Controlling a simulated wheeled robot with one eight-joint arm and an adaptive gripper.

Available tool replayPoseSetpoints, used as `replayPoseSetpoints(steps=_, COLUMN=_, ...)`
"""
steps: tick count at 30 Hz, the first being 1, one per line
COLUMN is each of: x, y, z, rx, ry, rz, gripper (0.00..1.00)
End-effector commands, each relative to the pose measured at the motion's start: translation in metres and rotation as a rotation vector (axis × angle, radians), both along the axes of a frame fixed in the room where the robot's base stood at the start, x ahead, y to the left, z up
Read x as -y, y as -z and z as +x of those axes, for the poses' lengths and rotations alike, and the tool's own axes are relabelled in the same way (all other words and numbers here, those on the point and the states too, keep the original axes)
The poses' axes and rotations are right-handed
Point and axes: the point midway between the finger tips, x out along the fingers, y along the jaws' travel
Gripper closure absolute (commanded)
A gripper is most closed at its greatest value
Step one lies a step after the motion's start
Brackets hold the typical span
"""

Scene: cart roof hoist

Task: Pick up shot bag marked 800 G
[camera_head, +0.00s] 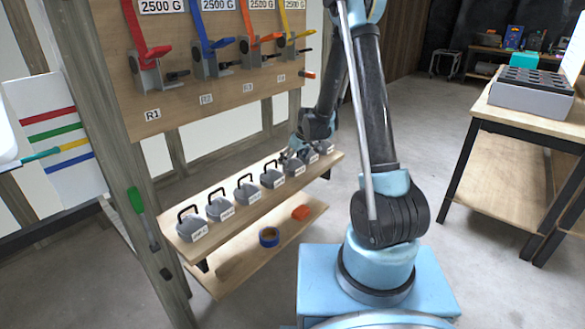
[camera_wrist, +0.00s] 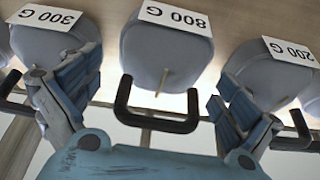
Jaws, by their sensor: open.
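The shot bag marked 800 G (camera_wrist: 165,62) is a grey, rounded bag with a white label and a black handle, in the middle of the wrist view. My gripper (camera_wrist: 155,85) is open, with one blue finger on each side of the black handle (camera_wrist: 155,121). The handle is between the fingers and not gripped. The left finger overlaps the 300 G bag (camera_wrist: 45,40) in the picture, and the right finger overlaps the 200 G bag (camera_wrist: 268,72); I cannot tell if they touch. In the head view my gripper (camera_head: 289,156) is at the shelf's far half, partly hiding the bags there.
A row of several grey bags stands on the wooden shelf (camera_head: 240,215). A lower shelf holds a tape roll (camera_head: 269,237) and an orange item (camera_head: 300,212). A board with coloured levers (camera_head: 210,55) rises above.

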Motion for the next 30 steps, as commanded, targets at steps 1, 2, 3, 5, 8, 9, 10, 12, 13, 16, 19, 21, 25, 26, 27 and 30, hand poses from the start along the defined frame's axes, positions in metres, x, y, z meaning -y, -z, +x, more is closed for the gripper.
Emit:
replayPoseSetpoints(steps=1, x=0.000, y=0.000, z=0.000, rx=0.000, ry=0.000, rz=0.000, gripper=0.02)
replayPoseSetpoints(steps=2, x=0.000, y=0.000, z=0.000, rx=0.000, ry=0.000, rz=0.000, gripper=0.02)
replayPoseSetpoints(steps=3, x=0.000, y=0.000, z=0.000, rx=0.000, ry=0.000, rz=0.000, gripper=0.02)
replayPoseSetpoints(steps=5, x=0.000, y=0.000, z=0.000, rx=0.000, ry=0.000, rz=0.000, gripper=0.13)
replayPoseSetpoints(steps=8, x=-0.001, y=0.000, z=0.000, rx=0.000, ry=-0.001, rz=0.000, gripper=0.36)
replayPoseSetpoints(steps=9, x=-0.001, y=0.000, z=0.000, rx=0.000, ry=-0.001, rz=0.000, gripper=0.45)
replayPoseSetpoints(steps=10, x=-0.001, y=0.000, z=0.000, rx=0.000, ry=-0.001, rz=0.000, gripper=0.52)
replayPoseSetpoints(steps=12, x=-0.001, y=0.000, z=0.000, rx=0.000, ry=-0.001, rz=0.000, gripper=0.67)
replayPoseSetpoints(steps=13, x=-0.001, y=0.000, z=0.000, rx=0.000, ry=-0.001, rz=0.000, gripper=0.74)
replayPoseSetpoints(steps=16, x=-0.001, y=-0.001, z=0.000, rx=0.001, ry=-0.001, rz=0.000, gripper=0.78)
replayPoseSetpoints(steps=19, x=-0.001, y=-0.001, z=0.000, rx=0.001, ry=-0.001, rz=0.000, gripper=0.78)
replayPoseSetpoints(steps=21, x=-0.001, y=-0.001, z=0.000, rx=0.000, ry=-0.001, rz=0.000, gripper=0.78)
replayPoseSetpoints(steps=25, x=-0.001, y=-0.007, z=0.000, rx=0.001, ry=-0.001, rz=0.000, gripper=0.78)
replayPoseSetpoints(steps=26, x=-0.001, y=-0.009, z=0.000, rx=0.001, ry=-0.001, rz=0.000, gripper=0.78)
replayPoseSetpoints(steps=27, x=-0.001, y=-0.013, z=-0.001, rx=0.001, ry=-0.001, rz=0.000, gripper=0.78)
replayPoseSetpoints(steps=30, x=-0.001, y=-0.025, z=-0.001, rx=0.000, ry=-0.001, rz=0.001, gripper=0.78)
